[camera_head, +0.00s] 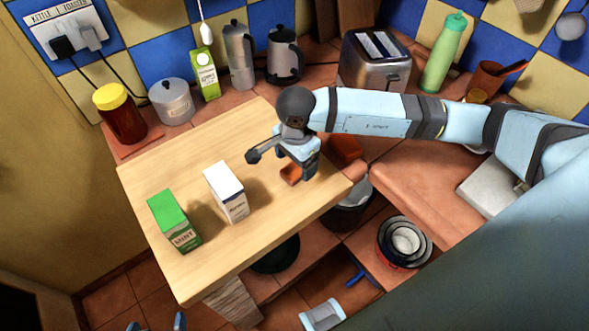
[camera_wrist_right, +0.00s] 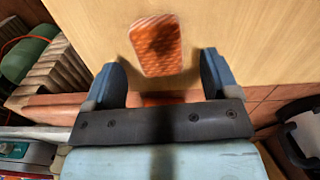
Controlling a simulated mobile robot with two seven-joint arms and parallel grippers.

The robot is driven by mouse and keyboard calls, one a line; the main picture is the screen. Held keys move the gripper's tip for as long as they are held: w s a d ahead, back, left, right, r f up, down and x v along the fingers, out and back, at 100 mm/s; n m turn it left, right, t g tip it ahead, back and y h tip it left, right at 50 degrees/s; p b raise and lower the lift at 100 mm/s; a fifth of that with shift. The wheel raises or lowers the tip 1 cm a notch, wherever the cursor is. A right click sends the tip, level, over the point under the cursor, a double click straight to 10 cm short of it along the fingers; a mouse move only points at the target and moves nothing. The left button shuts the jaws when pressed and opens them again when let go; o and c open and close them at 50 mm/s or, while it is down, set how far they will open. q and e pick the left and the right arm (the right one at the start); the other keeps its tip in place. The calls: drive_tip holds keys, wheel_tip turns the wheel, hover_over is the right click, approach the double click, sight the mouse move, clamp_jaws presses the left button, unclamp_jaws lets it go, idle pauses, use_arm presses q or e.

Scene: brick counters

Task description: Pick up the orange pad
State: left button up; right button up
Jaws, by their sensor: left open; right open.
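The orange pad (camera_head: 291,174) lies on the light wooden board, partly hidden by my right gripper in the head view. In the right wrist view the textured orange pad (camera_wrist_right: 157,45) lies flat, with a dark shadow across it. My right gripper (camera_head: 300,170) is over the pad and points down. In its wrist view the two blue fingers (camera_wrist_right: 167,75) are wide apart and empty, with the pad just beyond the gap between their tips. My left gripper (camera_head: 157,323) shows only its two separated fingertips at the bottom edge of the head view.
A white carton (camera_head: 226,192) and a green-topped carton (camera_head: 174,221) stand on the wooden board (camera_head: 245,249), left of my right gripper. A toaster (camera_head: 375,62), a green bottle (camera_head: 443,52), kettles and jars line the back. Nested bowls (camera_head: 404,241) sit lower right.

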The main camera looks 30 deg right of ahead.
sight(297, 167)
wheel_tip(297, 167, down, 3)
drive_tip(key=shift+d+r, duration=0.1)
drive_tip(key=c, duration=1)
drive_tip(key=shift+r, duration=0.1)
wheel_tip(297, 167, up, 20)
drive_tip(key=shift+b, duration=0.3)
